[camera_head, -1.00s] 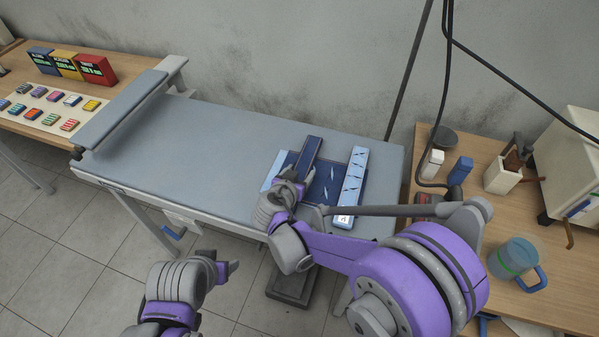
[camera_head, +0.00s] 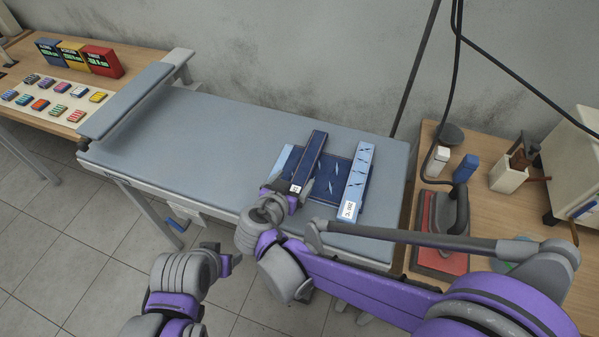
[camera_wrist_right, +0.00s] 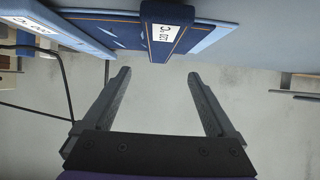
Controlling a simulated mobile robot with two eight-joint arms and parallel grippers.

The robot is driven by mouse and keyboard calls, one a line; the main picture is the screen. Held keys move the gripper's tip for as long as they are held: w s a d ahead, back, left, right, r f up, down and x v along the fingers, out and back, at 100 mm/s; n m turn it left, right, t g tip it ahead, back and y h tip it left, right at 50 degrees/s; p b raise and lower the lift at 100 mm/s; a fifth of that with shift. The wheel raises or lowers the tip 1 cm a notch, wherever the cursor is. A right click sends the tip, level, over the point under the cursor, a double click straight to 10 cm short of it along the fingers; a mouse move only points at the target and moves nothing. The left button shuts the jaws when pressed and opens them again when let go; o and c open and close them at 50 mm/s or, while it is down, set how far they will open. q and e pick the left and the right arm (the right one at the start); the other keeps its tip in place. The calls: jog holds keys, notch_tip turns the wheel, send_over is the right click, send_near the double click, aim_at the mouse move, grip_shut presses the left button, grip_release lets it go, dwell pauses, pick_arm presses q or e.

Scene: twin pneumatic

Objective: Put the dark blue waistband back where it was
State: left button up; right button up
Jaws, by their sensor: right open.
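The dark blue waistband (camera_head: 311,157) is a long narrow strip with a white label at its near end. It lies on a wider blue patterned piece (camera_head: 330,178) on the grey padded table. It also shows at the top of the right wrist view (camera_wrist_right: 166,14). My right gripper (camera_head: 280,193) is at the waistband's near end. In the right wrist view its fingers (camera_wrist_right: 158,75) are spread apart with nothing between them, and the labelled end is just beyond the fingertips. My left gripper (camera_head: 228,263) is below the table's front edge; its jaws are unclear.
A light blue labelled strip (camera_head: 357,182) lies right of the waistband. The right-hand wooden table holds an iron (camera_head: 448,211) on a red pad, and small containers. The left table (camera_head: 18,52) holds colored boxes and swatches. The left of the grey table (camera_head: 190,140) is clear.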

jog(key=shift+v, duration=1.1)
jog(key=d, duration=0.3)
jog(key=s+d+g, duration=0.1)
jog(key=d, duration=0.2)
jog(key=s+d+f+g, duration=0.1)
jog(key=d, duration=0.2)
jog(key=shift+n, duration=0.4)
jog(key=s+d, duration=0.1)
jog(key=d+g, duration=0.1)
jog(key=d, duration=0.1)
jog(key=s+d+g, duration=0.1)
jog(key=shift+s+d+f, duration=0.25)
jog(key=shift+s+f, duration=0.1)
jog(key=shift+n+g+y, duration=0.7)
jog(key=s+d, duration=0.3)
jog(key=s+d+f, duration=0.1)
jog(key=s+d, duration=0.1)
jog(key=shift+s, duration=0.1)
jog(key=s+d+n+y, duration=0.1)
jog(key=s+d+y, duration=0.1)
jog(key=s, duration=0.5)
jog(key=shift+s+d+f+g, duration=0.25)
jog(key=shift+d+f+g, duration=0.15)
jog(key=shift+f, duration=0.1)
